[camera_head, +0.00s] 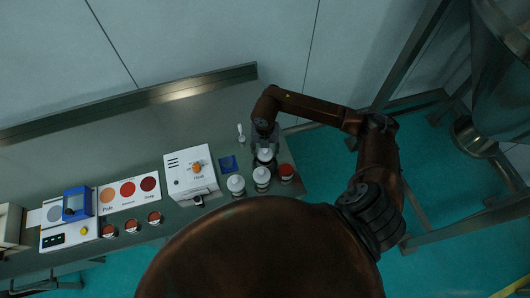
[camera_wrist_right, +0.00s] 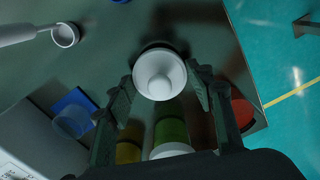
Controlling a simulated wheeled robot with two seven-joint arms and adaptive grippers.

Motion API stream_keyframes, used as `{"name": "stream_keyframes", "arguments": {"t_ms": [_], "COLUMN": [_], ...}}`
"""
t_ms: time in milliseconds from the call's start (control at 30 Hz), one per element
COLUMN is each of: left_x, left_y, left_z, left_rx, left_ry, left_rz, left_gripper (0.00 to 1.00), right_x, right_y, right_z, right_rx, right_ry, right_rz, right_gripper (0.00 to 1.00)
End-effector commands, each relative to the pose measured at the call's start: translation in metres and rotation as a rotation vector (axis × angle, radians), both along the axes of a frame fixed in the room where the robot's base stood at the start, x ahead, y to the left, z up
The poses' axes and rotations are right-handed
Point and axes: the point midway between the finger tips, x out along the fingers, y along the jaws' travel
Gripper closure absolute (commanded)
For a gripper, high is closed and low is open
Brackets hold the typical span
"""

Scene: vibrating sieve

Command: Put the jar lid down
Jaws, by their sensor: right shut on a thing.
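My right gripper (camera_head: 264,143) is over the right end of the grey table. Its fingers (camera_wrist_right: 163,92) are shut on the white jar lid (camera_wrist_right: 160,74), a round lid with a raised middle, in the wrist view. In the head view the lid (camera_head: 265,155) shows below the gripper, beside the jars. A white-topped jar (camera_head: 261,175) stands close in front of it, and another white-topped jar (camera_head: 236,184) is to its left. Whether the lid touches the table is unclear. My left gripper is out of view.
A blue square (camera_head: 228,164) and a white scoop (camera_head: 241,133) lie left of the gripper. A white box with an orange knob (camera_head: 196,168) stands farther left. Bare table (camera_head: 220,115) is behind these.

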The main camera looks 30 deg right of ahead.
Motion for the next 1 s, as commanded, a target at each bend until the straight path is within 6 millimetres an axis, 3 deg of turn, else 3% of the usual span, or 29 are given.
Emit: {"name": "stream_keyframes", "arguments": {"t_ms": [100, 467, 500, 733, 1000], "left_x": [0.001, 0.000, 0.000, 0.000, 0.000], "left_y": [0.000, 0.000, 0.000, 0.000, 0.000], "left_z": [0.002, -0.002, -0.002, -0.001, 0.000], "left_rx": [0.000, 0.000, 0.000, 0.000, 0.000], "left_ry": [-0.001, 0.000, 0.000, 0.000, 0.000], "left_rz": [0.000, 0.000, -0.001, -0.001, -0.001], "left_gripper": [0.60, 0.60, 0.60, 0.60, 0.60], "right_x": [0.000, 0.000, 0.000, 0.000, 0.000], "right_y": [0.000, 0.000, 0.000, 0.000, 0.000], "right_z": [-0.013, -0.018, -0.018, -0.017, -0.016], "right_rx": [0.001, 0.000, 0.000, 0.000, 0.000], "right_ry": [0.002, 0.000, 0.000, 0.000, 0.000], "right_rz": [0.000, 0.001, 0.001, 0.001, 0.001], "right_gripper": [0.64, 0.64, 0.50, 0.34, 0.34]}}
